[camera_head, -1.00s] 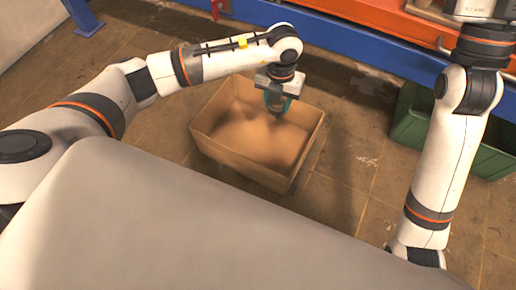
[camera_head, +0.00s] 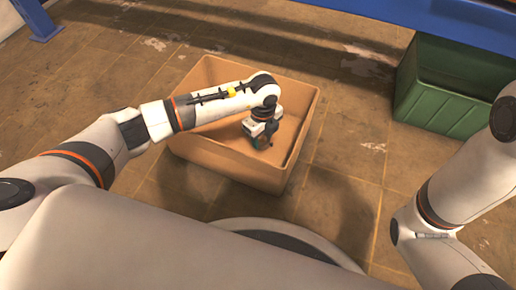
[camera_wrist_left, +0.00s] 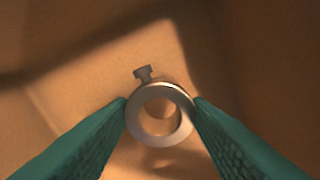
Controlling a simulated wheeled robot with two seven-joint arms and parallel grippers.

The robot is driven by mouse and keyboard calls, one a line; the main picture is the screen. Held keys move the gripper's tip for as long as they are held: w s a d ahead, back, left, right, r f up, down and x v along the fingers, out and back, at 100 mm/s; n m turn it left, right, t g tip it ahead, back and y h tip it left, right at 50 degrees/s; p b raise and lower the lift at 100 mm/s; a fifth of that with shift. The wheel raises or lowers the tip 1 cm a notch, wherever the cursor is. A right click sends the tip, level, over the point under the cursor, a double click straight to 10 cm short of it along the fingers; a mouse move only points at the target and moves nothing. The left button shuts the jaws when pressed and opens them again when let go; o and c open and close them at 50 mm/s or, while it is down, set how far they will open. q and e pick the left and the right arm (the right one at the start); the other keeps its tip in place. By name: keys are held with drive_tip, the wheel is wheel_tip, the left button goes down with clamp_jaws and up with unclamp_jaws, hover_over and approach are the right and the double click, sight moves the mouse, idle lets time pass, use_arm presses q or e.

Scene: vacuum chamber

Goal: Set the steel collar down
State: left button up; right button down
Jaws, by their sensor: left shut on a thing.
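The steel collar (camera_wrist_left: 134,126) is a pale metal ring with a small dark screw on its upper left side in the left wrist view. My left gripper (camera_wrist_left: 160,108) is shut on it, with a green finger against each side. In the head view my left gripper (camera_head: 262,141) points down inside the cardboard box (camera_head: 232,166), below the rim. The collar is too small or hidden to make out there. The box floor shows behind the collar in the wrist view; whether the collar touches it I cannot tell. My right gripper is out of view.
The open box stands on the tiled floor, its walls around my left gripper. A green bin (camera_head: 446,88) stands at the right, under a blue beam (camera_head: 420,14). Bare floor lies between box and bin.

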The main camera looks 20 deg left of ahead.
use_arm(q)
wheel_tip(320, 180, down, 6)
drive_tip(key=b, duration=0.3)
drive_tip(key=shift+b, duration=0.4)
drive_tip(key=shift+r, duration=0.2)
drive_tip(key=o, duration=1.2)
drive_tip(key=shift+f, duration=0.15)
drive_tip(key=shift+c, duration=0.2)
